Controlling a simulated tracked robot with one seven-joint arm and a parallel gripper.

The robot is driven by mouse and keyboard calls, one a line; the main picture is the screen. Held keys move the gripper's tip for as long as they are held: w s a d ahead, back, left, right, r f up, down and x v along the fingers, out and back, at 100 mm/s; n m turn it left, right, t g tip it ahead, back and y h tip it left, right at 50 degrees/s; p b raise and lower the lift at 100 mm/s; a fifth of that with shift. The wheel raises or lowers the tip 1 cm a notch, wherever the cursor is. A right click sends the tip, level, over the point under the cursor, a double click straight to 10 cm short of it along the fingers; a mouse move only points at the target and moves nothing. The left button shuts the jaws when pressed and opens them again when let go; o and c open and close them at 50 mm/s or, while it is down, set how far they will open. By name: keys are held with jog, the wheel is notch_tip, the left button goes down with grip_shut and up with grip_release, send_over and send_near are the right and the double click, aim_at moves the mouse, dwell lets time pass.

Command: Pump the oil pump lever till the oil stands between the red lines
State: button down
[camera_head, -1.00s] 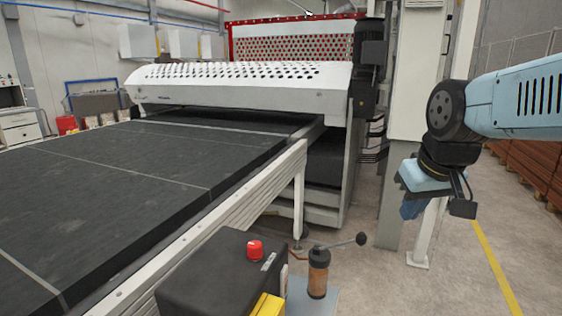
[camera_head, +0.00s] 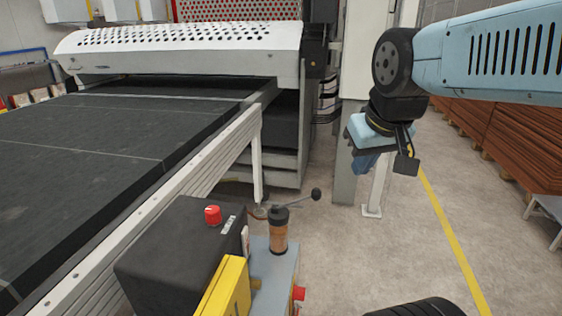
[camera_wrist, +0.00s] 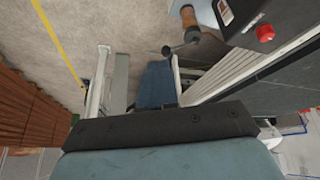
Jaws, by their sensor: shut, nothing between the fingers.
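The oil pump (camera_head: 278,232) is a small upright cylinder with a dark cap and a brown-orange body, standing on a grey plate. Its lever ends in a dark ball knob (camera_head: 316,194) that points right and slightly up. I cannot make out the red lines or the oil level at this size. My gripper (camera_head: 361,164) is shut and empty, pointing down, to the right of the knob and apart from it. In the wrist view the gripper (camera_wrist: 156,84) shows at the centre, with the knob (camera_wrist: 167,51) beyond it and the pump (camera_wrist: 188,18) at the top.
A black control box (camera_head: 180,250) with a red knob (camera_head: 212,214) stands left of the pump, with a yellow part (camera_head: 226,288) in front. The roller coater's conveyor (camera_head: 90,165) fills the left. A white post (camera_head: 376,190) stands behind my gripper. Floor at right is clear up to stacked brown boards (camera_head: 490,140).

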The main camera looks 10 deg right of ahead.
jog(key=w+a+f+n+g, duration=0.1)
jog(key=w+a+f+n, duration=0.1)
jog(key=w+n, duration=0.2)
jog(key=w+a+f+n+g+h, duration=0.1)
jog(key=w+a+f+n+g, duration=0.1)
jog(key=w, duration=0.9)
jog(key=w+a+f+n+g, duration=0.2)
jog(key=w+a+n, duration=0.2)
jog(key=w+n, duration=0.2)
jog(key=shift+w+n+h, duration=0.3)
jog(key=shift+w+n, duration=0.1)
jog(key=shift+w, duration=0.65)
jog(key=shift+f, duration=0.15)
send_over(308, 197)
jog(key=shift+f, duration=6)
jog(key=shift+a, duration=0.2)
jog(key=shift+a+f, duration=0.1)
jog(key=shift+a, duration=0.05)
